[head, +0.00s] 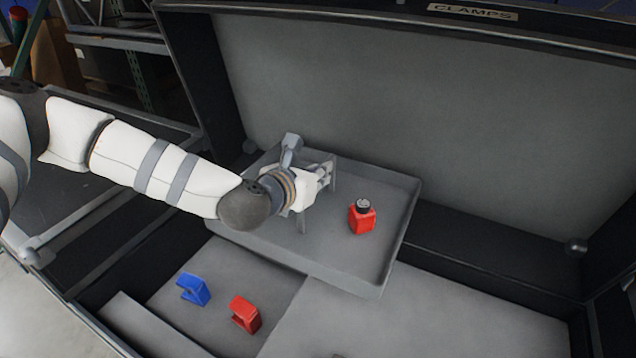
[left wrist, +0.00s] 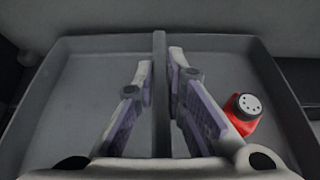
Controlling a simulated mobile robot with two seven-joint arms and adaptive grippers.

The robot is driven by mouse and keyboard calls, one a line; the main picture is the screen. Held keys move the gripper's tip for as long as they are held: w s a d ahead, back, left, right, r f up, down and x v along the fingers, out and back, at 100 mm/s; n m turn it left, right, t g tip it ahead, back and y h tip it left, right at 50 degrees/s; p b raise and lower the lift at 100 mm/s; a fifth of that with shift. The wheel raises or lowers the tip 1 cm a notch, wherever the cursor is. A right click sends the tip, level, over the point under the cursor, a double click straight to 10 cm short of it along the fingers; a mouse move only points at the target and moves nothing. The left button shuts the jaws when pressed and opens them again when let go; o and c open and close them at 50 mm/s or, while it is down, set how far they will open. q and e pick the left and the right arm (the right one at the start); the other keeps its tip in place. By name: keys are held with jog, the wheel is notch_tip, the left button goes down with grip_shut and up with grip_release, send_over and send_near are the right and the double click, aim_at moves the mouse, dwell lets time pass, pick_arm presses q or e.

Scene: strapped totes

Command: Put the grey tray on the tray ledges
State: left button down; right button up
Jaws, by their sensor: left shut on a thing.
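The grey tray (head: 392,200) is inside the open case, overlapping the back part of its interior in the head view. My left gripper (head: 325,175) is over the tray's middle, shut on the tray's upright grey handle (left wrist: 160,110). In the left wrist view the fingers lie on both sides of that handle, and the tray floor (left wrist: 85,85) spreads around it. I cannot make out the tray ledges clearly, nor whether the tray touches them. My right gripper is out of view.
The case's raised lid (head: 420,90), labelled CLAMPS, stands behind the tray. A blue clamp-like piece (head: 194,290) and a red one (head: 244,314) lie in the case in front of the tray.

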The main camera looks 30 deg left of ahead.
pick_arm(q)
jog(key=shift+f, duration=0.95)
